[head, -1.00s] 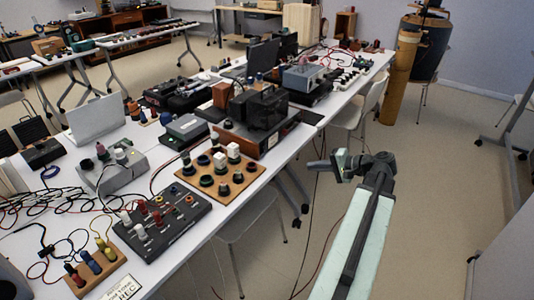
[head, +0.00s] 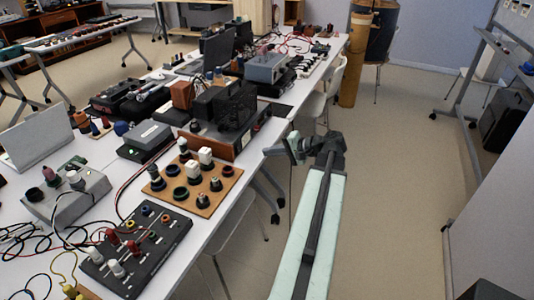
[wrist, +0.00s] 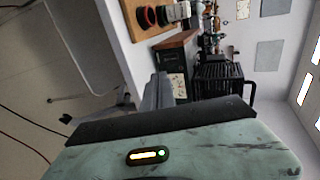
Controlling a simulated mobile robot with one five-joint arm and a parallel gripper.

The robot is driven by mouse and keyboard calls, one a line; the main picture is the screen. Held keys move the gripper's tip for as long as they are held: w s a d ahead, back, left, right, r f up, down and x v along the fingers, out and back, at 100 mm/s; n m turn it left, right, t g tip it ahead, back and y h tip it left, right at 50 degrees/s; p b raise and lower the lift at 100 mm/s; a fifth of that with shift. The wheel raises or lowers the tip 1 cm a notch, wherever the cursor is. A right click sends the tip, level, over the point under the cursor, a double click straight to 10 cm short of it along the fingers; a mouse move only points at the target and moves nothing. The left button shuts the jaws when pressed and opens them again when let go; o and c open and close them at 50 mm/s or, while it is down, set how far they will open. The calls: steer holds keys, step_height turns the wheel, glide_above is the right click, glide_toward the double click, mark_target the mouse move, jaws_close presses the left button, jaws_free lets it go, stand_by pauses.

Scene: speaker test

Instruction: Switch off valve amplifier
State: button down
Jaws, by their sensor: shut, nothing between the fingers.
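The valve amplifier (head: 228,140), a low unit with a wooden side and a black cage on top, stands at the right edge of the long white table in the head view. In the wrist view its black cage (wrist: 217,82) and pale front panel (wrist: 177,88) show turned sideways, beyond the fingers. My gripper (head: 270,151) is shut and empty, off the table edge to the right of the amplifier and apart from it. The shut fingers also show in the wrist view (wrist: 156,92). I cannot make out which control is the power switch.
A wooden board of knobs and sockets (head: 228,180) sits in front of the amplifier. A white chair (head: 240,235) stands beside the table. The floor (head: 395,200) right of my arm is clear.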

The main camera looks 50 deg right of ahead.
mark_target(238, 149)
steer(key=x, duration=0.3)
steer(key=b+x, duration=0.1)
steer(key=x, duration=0.3)
steer(key=r+b+x, duration=0.1)
steer(key=x, duration=0.2)
steer(key=shift+w+a, duration=0.15)
steer(key=shift+w, duration=0.25)
